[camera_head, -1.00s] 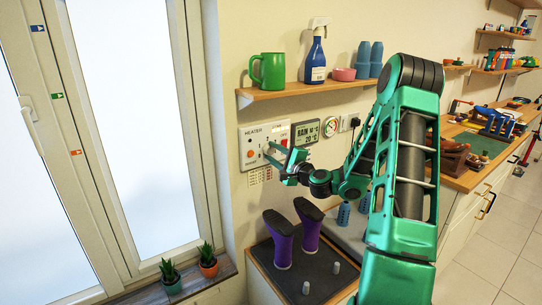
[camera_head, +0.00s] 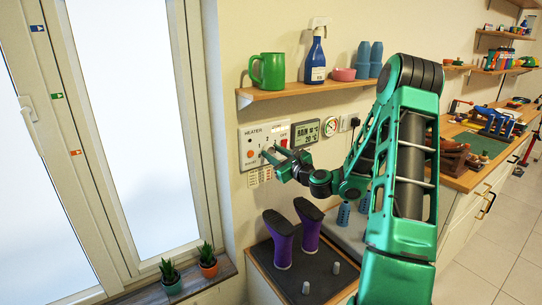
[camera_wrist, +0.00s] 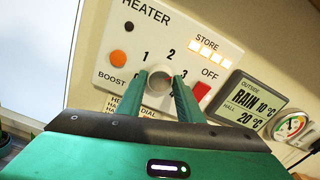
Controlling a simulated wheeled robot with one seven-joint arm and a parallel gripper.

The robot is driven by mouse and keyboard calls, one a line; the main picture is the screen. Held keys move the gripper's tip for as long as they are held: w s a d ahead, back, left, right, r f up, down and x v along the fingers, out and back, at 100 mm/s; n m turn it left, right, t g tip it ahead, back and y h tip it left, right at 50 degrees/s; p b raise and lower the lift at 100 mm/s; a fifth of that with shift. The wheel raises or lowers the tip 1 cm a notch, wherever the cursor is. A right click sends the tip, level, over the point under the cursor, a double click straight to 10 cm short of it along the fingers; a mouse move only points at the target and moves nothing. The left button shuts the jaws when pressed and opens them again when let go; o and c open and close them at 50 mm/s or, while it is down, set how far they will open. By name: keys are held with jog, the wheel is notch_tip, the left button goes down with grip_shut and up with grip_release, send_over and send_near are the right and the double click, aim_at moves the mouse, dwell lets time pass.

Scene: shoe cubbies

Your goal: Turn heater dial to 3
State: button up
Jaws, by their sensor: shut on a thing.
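The heater panel (camera_head: 263,150) is a pale plate on the wall, printed HEATER, with 1, 2 and 3 around its dial. The dial (camera_wrist: 158,84) is a pale round knob below the 2 in the wrist view. My gripper (camera_wrist: 160,78) is shut on the dial, one finger on each side. The right finger reaches up beside the 3, and the left finger covers most of the mark below the 1. The dial's pointer cannot be made out. In the head view my gripper (camera_head: 271,152) covers most of the dial.
An orange button (camera_wrist: 118,56) marked BOOST and a red OFF switch (camera_wrist: 201,91) flank the dial. A weather display (camera_head: 305,134) and a round gauge (camera_head: 330,126) are to the right. A shelf (camera_head: 300,90) is above; purple boots (camera_head: 281,240) stand below.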

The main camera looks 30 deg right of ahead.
jog(key=shift+f+m, duration=0.2)
jog(key=shift+m, duration=1.4)
jog(key=o, duration=1.1)
jog(key=shift+r, duration=0.1)
jog(key=shift+c, duration=0.2)
jog(key=shift+s, duration=0.1)
jog(key=s, duration=1)
jog(key=shift+s+d, duration=0.2)
jog(key=shift+s, duration=0.05)
